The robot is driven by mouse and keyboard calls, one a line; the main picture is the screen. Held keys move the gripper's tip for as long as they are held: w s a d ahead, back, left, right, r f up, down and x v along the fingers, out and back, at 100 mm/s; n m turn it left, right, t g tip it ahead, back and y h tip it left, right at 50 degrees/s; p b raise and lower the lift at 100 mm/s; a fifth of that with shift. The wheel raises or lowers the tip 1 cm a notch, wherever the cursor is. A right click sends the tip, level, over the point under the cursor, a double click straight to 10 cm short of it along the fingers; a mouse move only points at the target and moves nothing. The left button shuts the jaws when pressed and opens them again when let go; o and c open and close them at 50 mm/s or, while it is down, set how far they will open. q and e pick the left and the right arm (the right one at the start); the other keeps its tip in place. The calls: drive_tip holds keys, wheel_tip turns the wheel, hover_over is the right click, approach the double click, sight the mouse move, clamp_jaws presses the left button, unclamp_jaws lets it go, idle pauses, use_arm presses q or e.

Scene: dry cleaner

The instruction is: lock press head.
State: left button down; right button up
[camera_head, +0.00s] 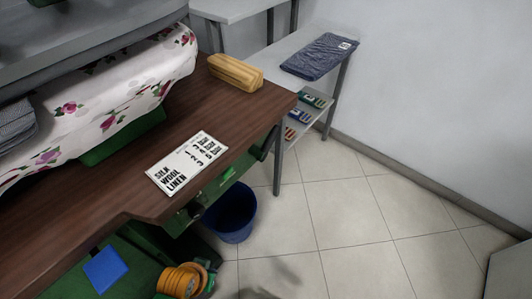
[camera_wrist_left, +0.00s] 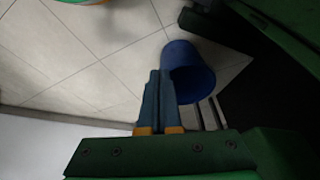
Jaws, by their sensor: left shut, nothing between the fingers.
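The press head (camera_head: 95,45) is a broad grey slab at the upper left of the head view, cut off by the frame. A white cloth with pink flowers (camera_head: 150,75) lies directly below it, draped over the press's lower part. I cannot make out a lock or its state. My left gripper (camera_wrist_left: 160,75) shows in the left wrist view, its grey-blue fingers together and empty, pointing over the floor near a blue bin. I cannot pick it out in the head view. My right gripper is in neither view.
A brown worktop (camera_head: 110,190) carries a printed card (camera_head: 188,162) and a tan block (camera_head: 235,72). The blue bin (camera_head: 232,213) stands on the floor beneath its edge; it also shows in the left wrist view (camera_wrist_left: 190,72). Shelves stand behind. Tiled floor at right is mostly clear.

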use_arm(q)
drive_tip(key=w+d+t+b, duration=0.1)
drive_tip(key=w+t+b, duration=0.1)
drive_tip(key=w+b, duration=0.15)
drive_tip(key=m+t+h, duration=0.5)
drive_tip(key=t+h, duration=0.3)
drive_tip(key=t, duration=0.2)
approach(274, 133)
drive_tip(key=v, duration=0.4)
drive_tip(key=shift+s+r, duration=0.1)
drive_tip(key=shift+r, duration=0.2)
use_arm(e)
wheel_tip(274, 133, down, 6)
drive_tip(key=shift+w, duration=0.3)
